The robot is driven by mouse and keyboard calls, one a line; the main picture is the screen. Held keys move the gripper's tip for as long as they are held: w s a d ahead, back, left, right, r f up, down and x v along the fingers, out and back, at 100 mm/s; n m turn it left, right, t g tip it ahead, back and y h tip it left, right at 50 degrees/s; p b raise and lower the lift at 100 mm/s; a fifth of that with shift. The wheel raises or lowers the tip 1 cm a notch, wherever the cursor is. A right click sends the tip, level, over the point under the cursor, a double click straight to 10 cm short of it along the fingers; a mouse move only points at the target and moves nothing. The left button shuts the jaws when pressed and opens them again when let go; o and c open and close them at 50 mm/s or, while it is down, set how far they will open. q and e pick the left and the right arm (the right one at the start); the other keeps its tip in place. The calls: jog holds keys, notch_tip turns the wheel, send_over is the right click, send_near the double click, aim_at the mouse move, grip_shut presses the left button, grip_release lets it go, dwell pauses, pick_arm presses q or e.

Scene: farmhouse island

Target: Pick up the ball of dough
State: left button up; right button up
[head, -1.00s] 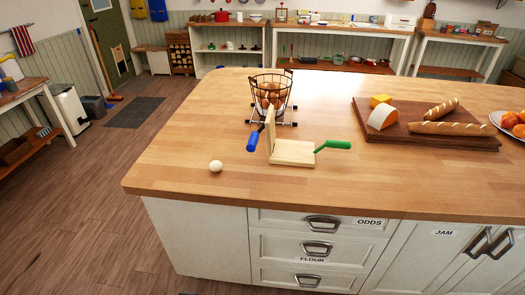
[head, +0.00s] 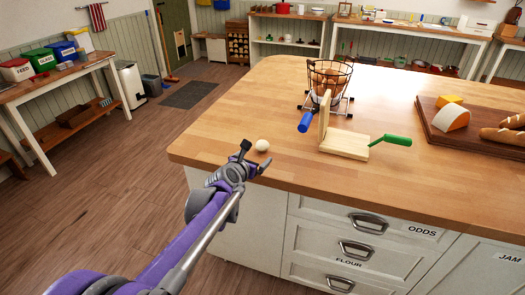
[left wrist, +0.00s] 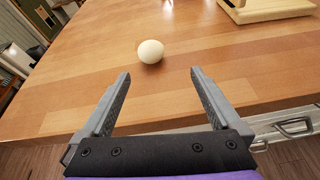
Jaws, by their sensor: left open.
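The ball of dough (head: 262,145) is a small cream-coloured ball on the wooden island top, near its left front corner. My left gripper (head: 253,159) is at the island's front edge, just short of the ball. In the left wrist view the ball (left wrist: 151,51) lies beyond the fingertips, between their lines and a little left of centre. My left gripper (left wrist: 158,82) is open and empty there. The ball is apart from both fingers. My right gripper is not in view.
A wooden press (head: 345,143) with blue and green handles stands right of the ball. Behind it is a wire basket (head: 328,78) of eggs. A board (head: 437,123) with cheese and bread lies further right. The island top (head: 220,130) around the ball is clear.

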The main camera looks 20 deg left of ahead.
aim_at(258, 159)
pick_arm(q)
jog(key=shift+n, duration=0.7)
jog(key=x, duration=0.3)
jog(key=a+x, duration=0.1)
jog(key=x, duration=0.1)
jog(key=shift+w+d, duration=0.1)
jog(key=shift+w, duration=0.25)
jog(key=shift+a+r+x, duration=0.1)
jog(key=shift+x, duration=0.95)
jog(key=shift+a+r+x, duration=0.1)
jog(key=shift+a+x, duration=0.05)
jog(key=shift+x, duration=0.85)
jog(key=shift+a+r+x, duration=0.1)
jog(key=shift+x, duration=0.95)
jog(key=shift+w, duration=0.1)
jog(key=c, duration=1.4)
